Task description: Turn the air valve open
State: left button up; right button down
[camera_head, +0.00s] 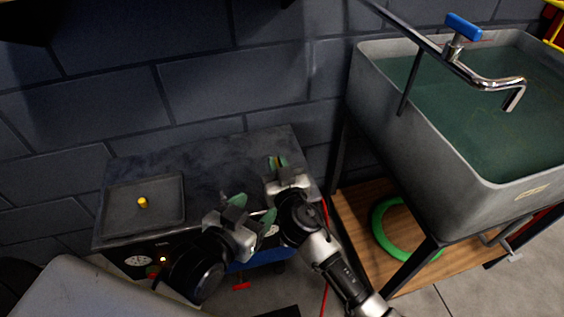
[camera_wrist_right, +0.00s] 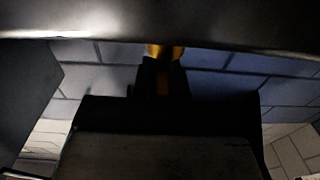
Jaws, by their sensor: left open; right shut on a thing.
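My right gripper (camera_head: 278,164) is at the back right of the dark bench, near the wall. It is shut on a small yellow piece, which shows in the right wrist view (camera_wrist_right: 165,78) between the dark fingers. The piece is mostly hidden, so I cannot tell whether it is the air valve's handle or how it is turned. My left gripper (camera_head: 253,213) is open and empty, with green fingertips apart, over the front of the bench and left of the right gripper. A small red handle (camera_head: 241,286) shows low below the left gripper.
The dark bench top (camera_head: 175,160) carries a shallow tray (camera_head: 165,222) with a yellow knob (camera_head: 142,202). A sink (camera_head: 400,125) with a blue-handled tap (camera_head: 462,27) stands right. A green ring (camera_head: 378,225) lies on the wooden shelf (camera_head: 350,208) below. A red hose (camera_head: 325,212) hangs beside my right arm.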

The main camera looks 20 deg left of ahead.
jog(key=shift+w+d+f+h, duration=0.2)
jog(key=shift+w+d+h, duration=0.1)
jog(key=shift+d, duration=0.15)
jog(key=c, duration=1.6)
grip_release()
jog(key=o, duration=0.5)
jog(key=shift+d, duration=0.4)
jog(key=shift+o, duration=1.4)
jog(key=shift+d, duration=0.1)
jog(key=o, duration=0.7)
jog(key=shift+r, duration=0.1)
jog(key=shift+c, duration=0.2)
pick_arm(q)
jog(key=shift+w+d, duration=0.1)
jog(key=shift+d, duration=0.3)
pick_arm(e)
jog(key=shift+a, duration=0.2)
